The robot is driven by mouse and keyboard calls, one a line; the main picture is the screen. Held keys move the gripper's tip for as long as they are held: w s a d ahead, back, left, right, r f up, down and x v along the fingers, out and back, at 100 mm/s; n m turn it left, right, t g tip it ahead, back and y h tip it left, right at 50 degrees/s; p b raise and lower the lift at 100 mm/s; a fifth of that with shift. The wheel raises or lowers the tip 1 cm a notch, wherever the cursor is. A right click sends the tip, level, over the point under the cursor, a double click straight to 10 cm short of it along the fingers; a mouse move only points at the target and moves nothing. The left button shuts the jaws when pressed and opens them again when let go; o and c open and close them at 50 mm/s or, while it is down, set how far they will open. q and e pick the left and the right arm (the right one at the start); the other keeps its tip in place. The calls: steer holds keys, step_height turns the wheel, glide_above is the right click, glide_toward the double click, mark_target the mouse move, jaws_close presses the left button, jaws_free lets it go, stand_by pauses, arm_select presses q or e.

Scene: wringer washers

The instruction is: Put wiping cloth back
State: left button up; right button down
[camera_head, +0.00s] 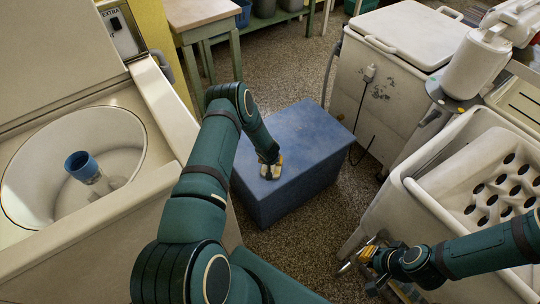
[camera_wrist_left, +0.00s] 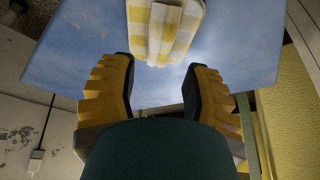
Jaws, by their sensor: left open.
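A yellow-and-white checked wiping cloth (camera_wrist_left: 165,30) lies on the blue box top (camera_wrist_left: 60,50), ahead of the fingers in the left wrist view. My left gripper (camera_wrist_left: 158,82) is open, with its fingers on either side and the space between them empty. In the head view my left gripper (camera_head: 269,168) is low over the blue box (camera_head: 312,130), and little of the cloth can be told apart from it. My right gripper (camera_head: 358,268) is at the lower right, beside the white basin, apart from the cloth; its fingers look spread and empty.
A washer with an open tub (camera_head: 80,150) stands at left. A white wringer washer (camera_head: 395,75) is behind the box at right. A white basin (camera_head: 430,195) with a perforated insert stands at right. A wooden table (camera_head: 200,12) is at the back. Speckled floor is free around the box.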

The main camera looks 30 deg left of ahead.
arm_select(q)
steer(key=s+d+r+m+g+h, duration=0.1)
steer(key=s+d+r+h, duration=0.1)
steer(key=s+d+r, duration=0.8)
steer(key=s+d+r+m+g+h+p, duration=0.1)
steer(key=s+d+r+m+h, duration=0.1)
steer(key=s+d+r, duration=0.8)
steer(key=s+d+h, duration=0.1)
steer(key=s+d, duration=0.3)
steer(key=d, duration=0.3)
steer(key=shift+s+r+g+h, duration=0.2)
steer(key=shift+s+g+h, duration=0.05)
steer(key=shift+g+h, duration=0.05)
steer(key=shift+a, duration=0.1)
